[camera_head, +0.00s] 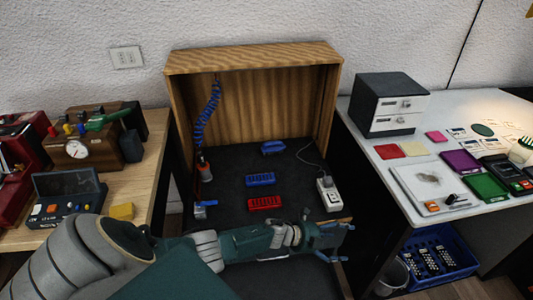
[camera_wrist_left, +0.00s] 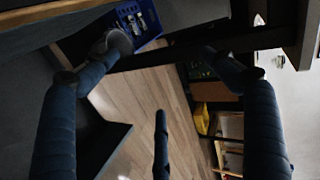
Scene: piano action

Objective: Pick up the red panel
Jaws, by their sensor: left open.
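The red panel (camera_head: 265,202), a small slotted block, lies flat on the dark surface inside the wooden booth, in front of a similar blue panel (camera_head: 260,179). My left arm reaches across the front of the booth from the left. My left gripper (camera_head: 335,241) is open and empty, to the right of the red panel and nearer the camera, apart from it. In the left wrist view the spread fingers of my left gripper (camera_wrist_left: 163,68) have only floor and furniture between and beyond them; the red panel does not show there. My right gripper is not in view.
A second blue piece (camera_head: 272,148) lies farther back. A white power strip (camera_head: 328,194) stands at the booth's right, and a coiled blue hose (camera_head: 207,115) hangs at its left. A white table (camera_head: 385,150) stands right, with a blue crate (camera_head: 440,254) below it.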

